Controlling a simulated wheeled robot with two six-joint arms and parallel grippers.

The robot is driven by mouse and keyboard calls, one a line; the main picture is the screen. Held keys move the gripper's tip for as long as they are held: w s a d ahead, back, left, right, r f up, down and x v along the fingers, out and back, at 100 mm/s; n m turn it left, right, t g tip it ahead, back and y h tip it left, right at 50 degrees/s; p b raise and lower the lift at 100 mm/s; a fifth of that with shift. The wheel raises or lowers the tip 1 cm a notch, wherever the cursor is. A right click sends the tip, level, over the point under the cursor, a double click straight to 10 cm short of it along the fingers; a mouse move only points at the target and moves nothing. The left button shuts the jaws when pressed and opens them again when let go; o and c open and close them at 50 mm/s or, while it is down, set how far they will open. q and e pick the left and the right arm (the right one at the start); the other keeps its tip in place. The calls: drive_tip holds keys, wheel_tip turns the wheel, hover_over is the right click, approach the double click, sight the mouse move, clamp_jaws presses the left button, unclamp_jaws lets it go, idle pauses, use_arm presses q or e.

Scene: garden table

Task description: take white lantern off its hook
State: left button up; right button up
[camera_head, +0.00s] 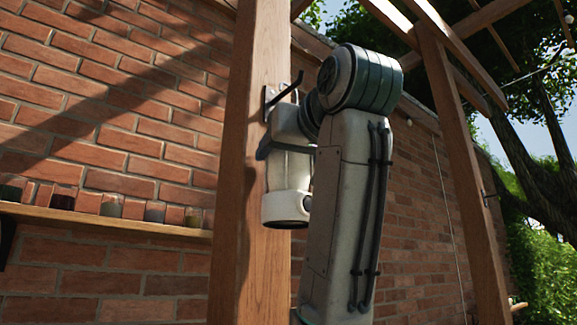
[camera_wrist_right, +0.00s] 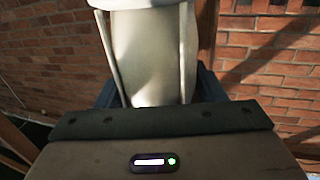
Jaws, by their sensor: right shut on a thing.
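The white lantern (camera_head: 286,206) is upright in front of the wooden post in the head view, with its pale base showing below my right gripper. A dark hook (camera_head: 284,92) sticks out from the post above it. My right gripper (camera_head: 268,152) is shut on the lantern's body. In the right wrist view the lantern (camera_wrist_right: 152,55) fills the space between the dark blue fingers of the gripper (camera_wrist_right: 155,92), with a thin rod along each side. The lantern's top and handle are hidden, so I cannot tell whether the handle rests on the hook. My left gripper is out of view.
The wooden post (camera_head: 240,180) stands close beside the lantern and gripper. A wall shelf (camera_head: 120,225) with several small jars is on the left. A second post (camera_head: 455,160) with a small hook stands on the right, and beams cross overhead.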

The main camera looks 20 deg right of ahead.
drive_tip(key=shift+r, duration=0.1)
